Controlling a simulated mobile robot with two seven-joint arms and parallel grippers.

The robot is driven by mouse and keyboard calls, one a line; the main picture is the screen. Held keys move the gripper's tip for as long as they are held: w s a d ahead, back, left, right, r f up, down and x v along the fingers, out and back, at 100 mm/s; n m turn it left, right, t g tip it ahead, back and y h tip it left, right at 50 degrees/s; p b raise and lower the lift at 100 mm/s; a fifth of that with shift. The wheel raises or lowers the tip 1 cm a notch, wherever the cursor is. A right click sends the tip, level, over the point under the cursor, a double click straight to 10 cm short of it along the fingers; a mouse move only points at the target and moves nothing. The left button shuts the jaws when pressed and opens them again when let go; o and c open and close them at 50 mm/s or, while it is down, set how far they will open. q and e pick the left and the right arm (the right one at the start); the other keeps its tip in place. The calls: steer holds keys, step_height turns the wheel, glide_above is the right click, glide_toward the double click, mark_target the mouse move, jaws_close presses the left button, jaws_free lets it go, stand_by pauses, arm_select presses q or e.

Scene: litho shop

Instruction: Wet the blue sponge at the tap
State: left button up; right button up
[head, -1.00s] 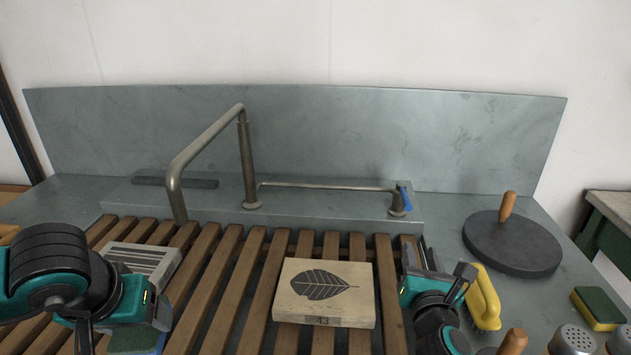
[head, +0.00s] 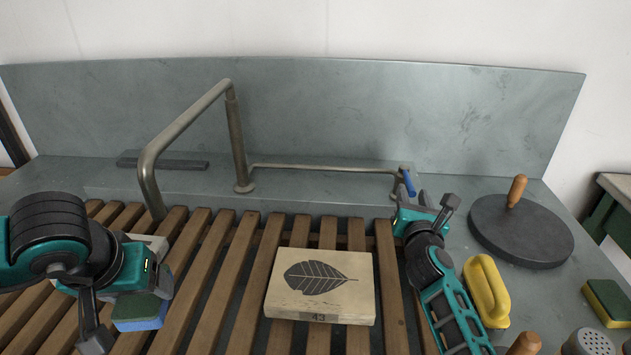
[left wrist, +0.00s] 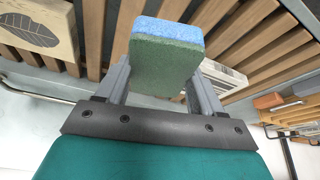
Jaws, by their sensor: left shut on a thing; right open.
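The blue sponge (head: 141,314) has a green scouring face and shows below my left gripper (head: 118,292). In the left wrist view the sponge (left wrist: 166,55) is clamped between both fingers of the left gripper, above the wooden slats. The bent metal tap spout (head: 185,128) stands behind the slats, its open end just behind and right of the left gripper. A thin pipe runs right to the blue tap lever (head: 408,183). My right gripper (head: 424,198) is open, its fingers close by the lever; I cannot tell whether they touch it.
A leaf-printed stone block (head: 321,287) lies on the slatted rack (head: 203,270). A grey-topped block (left wrist: 222,78) lies partly hidden by the left gripper.

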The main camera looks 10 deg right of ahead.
mark_target(411, 186)
steer(key=shift+x, duration=1.8)
steer(key=shift+c, duration=0.3)
jaws_close()
steer(key=shift+b, duration=0.3)
